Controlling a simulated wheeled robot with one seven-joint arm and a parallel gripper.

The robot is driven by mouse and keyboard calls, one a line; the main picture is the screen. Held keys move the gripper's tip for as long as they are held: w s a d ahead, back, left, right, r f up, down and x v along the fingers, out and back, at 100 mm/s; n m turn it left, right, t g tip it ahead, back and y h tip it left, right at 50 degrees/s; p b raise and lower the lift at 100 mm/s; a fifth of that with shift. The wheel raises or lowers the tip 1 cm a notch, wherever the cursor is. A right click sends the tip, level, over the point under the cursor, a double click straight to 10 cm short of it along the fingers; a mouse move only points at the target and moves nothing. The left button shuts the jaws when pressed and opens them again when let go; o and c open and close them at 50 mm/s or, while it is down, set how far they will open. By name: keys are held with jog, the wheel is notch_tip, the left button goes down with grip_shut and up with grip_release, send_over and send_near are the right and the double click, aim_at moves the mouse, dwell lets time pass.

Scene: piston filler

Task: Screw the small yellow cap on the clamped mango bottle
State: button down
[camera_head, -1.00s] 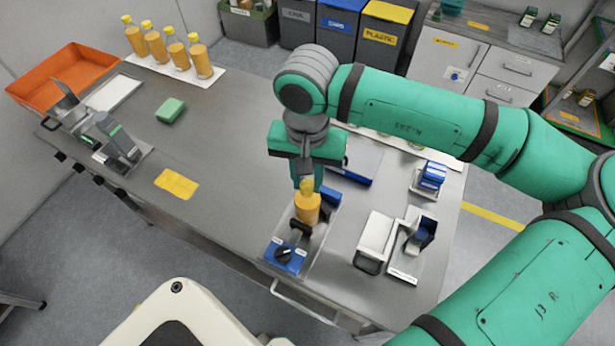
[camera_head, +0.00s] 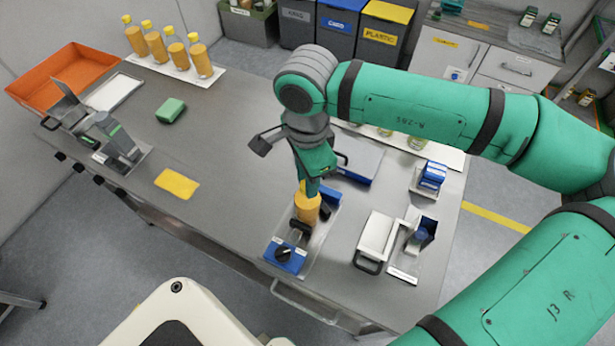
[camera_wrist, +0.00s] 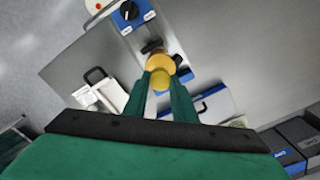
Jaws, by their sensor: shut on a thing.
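The mango bottle (camera_head: 307,208) stands upright in the clamp fixture (camera_head: 287,256), an orange-filled bottle between dark jaws. It also shows in the wrist view (camera_wrist: 157,62). My gripper (camera_head: 307,187) is directly above the bottle, pointing down. In the wrist view its two green fingers (camera_wrist: 160,88) are shut on the small yellow cap (camera_wrist: 161,79). The cap sits at the bottle's mouth. The fingers hide the neck, so I cannot tell how far the cap is seated on the thread.
A device with a white block and handle (camera_head: 375,239) stands right of the clamp. Several filled bottles (camera_head: 172,47) stand at the back left, near an orange bin (camera_head: 62,76). A green block (camera_head: 170,110) and a yellow mat (camera_head: 176,183) lie left, with bare table between.

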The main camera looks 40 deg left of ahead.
jog(key=c, duration=1.4)
grip_release()
jog(key=n, duration=1)
jog(key=shift+n, duration=0.3)
jog(key=n, duration=0.4)
